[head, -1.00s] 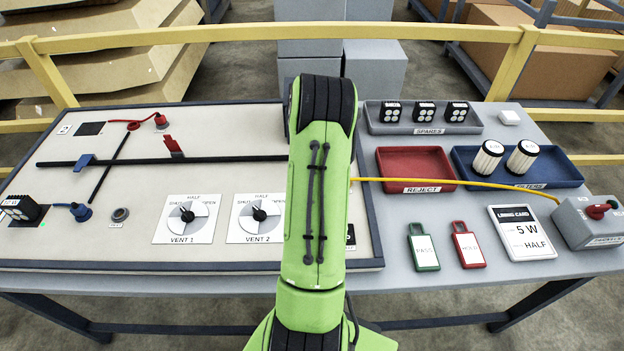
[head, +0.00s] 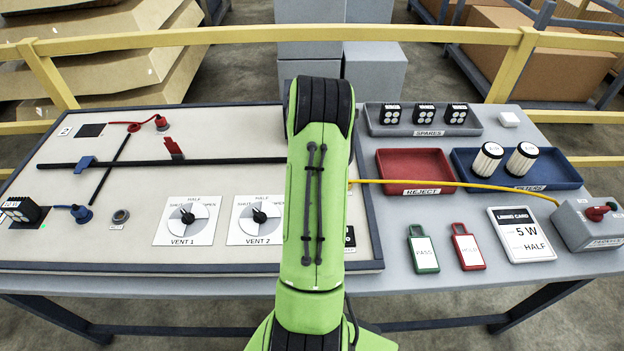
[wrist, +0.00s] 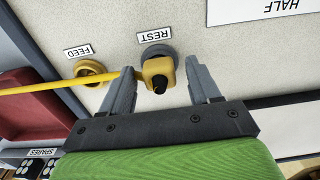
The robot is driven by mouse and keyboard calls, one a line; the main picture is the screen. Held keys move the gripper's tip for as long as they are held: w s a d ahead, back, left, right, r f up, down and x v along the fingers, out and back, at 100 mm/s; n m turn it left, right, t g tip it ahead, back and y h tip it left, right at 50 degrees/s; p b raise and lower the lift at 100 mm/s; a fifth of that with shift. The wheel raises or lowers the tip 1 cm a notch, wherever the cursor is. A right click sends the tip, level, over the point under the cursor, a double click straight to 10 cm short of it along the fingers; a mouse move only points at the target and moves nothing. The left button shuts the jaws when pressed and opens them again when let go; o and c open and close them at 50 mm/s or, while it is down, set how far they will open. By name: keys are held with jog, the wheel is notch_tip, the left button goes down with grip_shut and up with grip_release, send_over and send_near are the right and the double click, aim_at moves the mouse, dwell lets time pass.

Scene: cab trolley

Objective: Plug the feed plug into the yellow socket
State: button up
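The yellow feed plug (wrist: 157,69) sits at the grey socket ring labelled REST (wrist: 158,50) in the wrist view. Its yellow cable (wrist: 55,85) runs off to the left. The yellow socket (wrist: 89,70), a yellow ring labelled FEED, is to the left of the plug and looks empty, with the cable crossing just below it. My gripper (wrist: 162,75) is open, with one finger on each side of the plug and a visible gap on both sides. In the head view, my arm hides the plug and both sockets.
The cable (head: 450,181) crosses to a grey box (head: 590,222) at the right. The panel (head: 110,240) has two vent dials. A red reject tray (head: 415,165), a blue filters tray (head: 560,170), a spares tray (head: 380,126), tags and a card lie right of my arm.

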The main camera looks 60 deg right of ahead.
grip_shut()
jog(key=shift+r+p, duration=2.4)
jog(key=shift+r, duration=0.65)
